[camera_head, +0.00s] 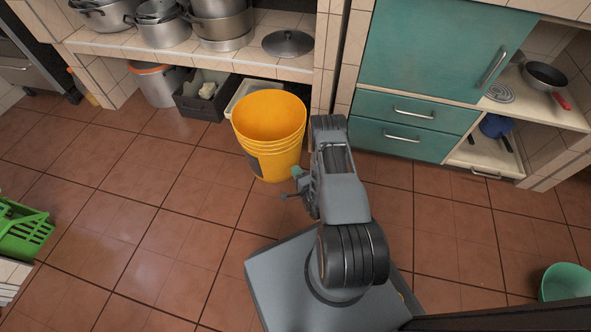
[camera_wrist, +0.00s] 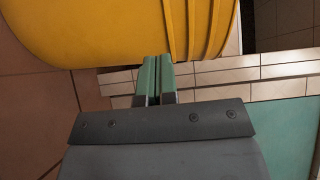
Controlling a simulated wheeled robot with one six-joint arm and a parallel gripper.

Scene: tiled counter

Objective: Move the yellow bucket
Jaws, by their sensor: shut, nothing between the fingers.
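The yellow bucket (camera_head: 270,128) stands upright and open-topped on the tiled floor, in front of the counter's lower shelf. A dark patch shows low on its left side. My gripper (camera_head: 296,172) is just to the right of the bucket's lower part in the head view, largely beside my arm. In the wrist view the bucket (camera_wrist: 130,28) fills the top, with its ridged bands to the right. My gripper's two green fingers (camera_wrist: 156,68) are together with nothing between them, close to the bucket's side. I cannot tell whether they touch it.
Grey crates (camera_head: 204,98) and a pot with an orange rim (camera_head: 158,84) stand behind the bucket. Teal drawers (camera_head: 402,138) are behind my arm. A green basket (camera_head: 22,230) is at far left, a green bowl (camera_head: 565,284) at lower right. The floor left of the bucket is clear.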

